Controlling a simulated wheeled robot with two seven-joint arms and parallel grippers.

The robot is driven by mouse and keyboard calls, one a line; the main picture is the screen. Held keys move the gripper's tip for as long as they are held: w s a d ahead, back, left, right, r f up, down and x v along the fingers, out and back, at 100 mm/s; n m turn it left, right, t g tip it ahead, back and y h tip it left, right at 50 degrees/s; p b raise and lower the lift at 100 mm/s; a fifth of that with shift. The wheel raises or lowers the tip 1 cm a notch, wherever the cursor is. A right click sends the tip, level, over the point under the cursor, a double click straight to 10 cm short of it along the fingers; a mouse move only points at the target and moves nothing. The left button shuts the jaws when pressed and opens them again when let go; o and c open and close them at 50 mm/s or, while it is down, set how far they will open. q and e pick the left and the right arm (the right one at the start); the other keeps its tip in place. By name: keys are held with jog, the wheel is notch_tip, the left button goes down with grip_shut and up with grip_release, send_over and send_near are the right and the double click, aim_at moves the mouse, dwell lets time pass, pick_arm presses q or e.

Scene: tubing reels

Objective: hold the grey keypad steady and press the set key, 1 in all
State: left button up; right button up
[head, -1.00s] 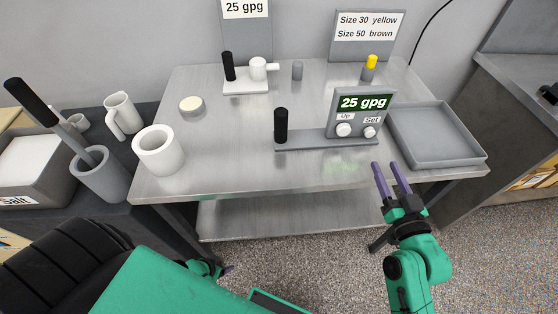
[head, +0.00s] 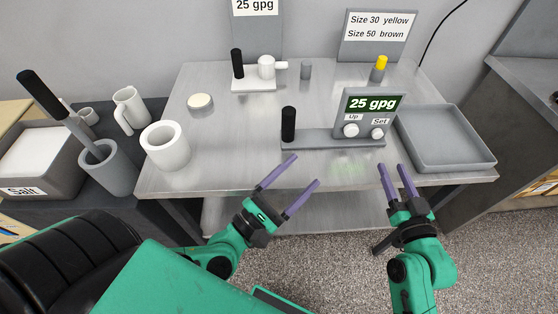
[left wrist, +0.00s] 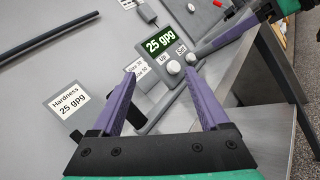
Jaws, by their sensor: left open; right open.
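The grey keypad (head: 368,117) stands on the table with a green display reading 25 gpg. Below the display are two white round keys, the Up key (head: 351,130) and the Set key (head: 377,133). A flat grey base (head: 310,139) runs left from it with an upright black handle (head: 288,124). My left gripper (head: 307,170) is open and empty, in front of the base at the table's front edge. My right gripper (head: 395,167) is open and empty, in front of the keypad. The left wrist view shows the keypad (left wrist: 157,44) beyond my left fingers, apart from them.
A grey tray (head: 447,164) lies right of the keypad. A white cup (head: 166,146) and a round disc (head: 200,101) are at the left of the table. A hardness sign (head: 257,33) and a size sign (head: 377,33) stand at the back.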

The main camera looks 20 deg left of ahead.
aim_at(290, 120)
pick_arm(q)
jog(key=a+n+y, duration=0.1)
jog(key=n, duration=0.1)
jog(key=w+a+n+t+y, duration=0.1)
jog(key=n+y, duration=0.1)
jog(key=w+n+y, duration=0.1)
jog(key=n+y, duration=0.1)
jog(key=shift+w+a+r, duration=0.15)
jog(key=shift+a+r, duration=0.15)
jog(key=shift+a, duration=0.1)
jog(key=a+n+y, duration=0.1)
jog(key=n+y, duration=0.1)
jog(key=w+a+f+n+g+y, duration=0.1)
jog(key=n+y, duration=0.3)
jog(key=shift+w+a+f+n+g, duration=0.2)
jog(key=shift+a+f+n+g, duration=0.1)
jog(key=shift+a+f+n, duration=0.1)
pick_arm(e)
jog(key=shift+w, duration=0.1)
pick_arm(q)
jog(key=shift+w+a+f+n+g+y, duration=0.1)
jog(key=shift+a+f+n+g+y, duration=0.05)
jog(key=shift+f+n+g+y, duration=0.55)
jog(key=x, duration=1.4)
jog(key=shift+w+r, duration=0.15)
jog(key=shift+w, duration=0.05)
grip_shut()
pick_arm(e)
grip_shut()
